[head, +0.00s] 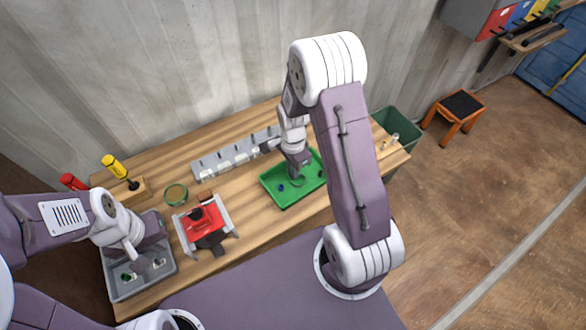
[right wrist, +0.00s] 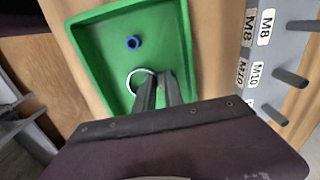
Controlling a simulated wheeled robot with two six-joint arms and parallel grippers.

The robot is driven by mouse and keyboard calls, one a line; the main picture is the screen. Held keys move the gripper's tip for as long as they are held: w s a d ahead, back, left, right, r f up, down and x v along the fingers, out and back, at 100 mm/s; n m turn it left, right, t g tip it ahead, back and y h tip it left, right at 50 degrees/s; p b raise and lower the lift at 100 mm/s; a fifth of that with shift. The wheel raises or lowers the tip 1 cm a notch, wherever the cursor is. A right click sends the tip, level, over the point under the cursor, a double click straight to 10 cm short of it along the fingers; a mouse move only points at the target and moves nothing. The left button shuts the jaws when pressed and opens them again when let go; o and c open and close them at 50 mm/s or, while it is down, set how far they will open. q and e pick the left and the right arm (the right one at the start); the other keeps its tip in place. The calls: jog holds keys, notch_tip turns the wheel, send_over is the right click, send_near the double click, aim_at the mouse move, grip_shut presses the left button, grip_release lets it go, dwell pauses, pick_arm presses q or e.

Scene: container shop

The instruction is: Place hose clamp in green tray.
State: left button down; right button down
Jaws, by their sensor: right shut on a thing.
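The green tray (head: 290,201) lies on the right part of the wooden bench; it fills much of the right wrist view (right wrist: 97,60). My right gripper (right wrist: 160,82) is over the tray with its fingers pointing down into it, also seen in the head view (head: 297,176). It is shut on the hose clamp (right wrist: 131,76), a thin silvery ring at the fingertips. The fingers partly hide the ring, and I cannot tell whether it touches the tray floor. A small blue ring (right wrist: 133,43) lies in the tray. My left gripper (head: 136,258) is above the grey tray; its jaws are unclear.
A grey labelled rack with pegs (head: 232,156) stands behind the green tray. A red vise-like fixture (head: 205,218), a green-rimmed round dish (head: 176,194) and the grey tray (head: 124,291) with small parts are on the left. A green bin (head: 404,127) stands beyond the bench's right end.

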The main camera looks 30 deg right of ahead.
jog(key=c, duration=1.4)
grip_release()
jog(key=shift+f, duration=0.1)
jog(key=shift+c, duration=0.2)
notch_tip(320, 180, up, 12)
jog(key=r, duration=0.1)
jog(key=s+a+f+n, duration=0.1)
jog(key=s+a+n, duration=0.1)
jog(key=s+n, duration=0.3)
jog(key=s+a+f+n+t, duration=0.1)
jog(key=s+n, duration=0.4)
jog(key=n, duration=0.6)
jog(key=shift+a+f, duration=0.45)
jog(key=shift+a, duration=0.2)
jog(key=shift+s, duration=0.1)
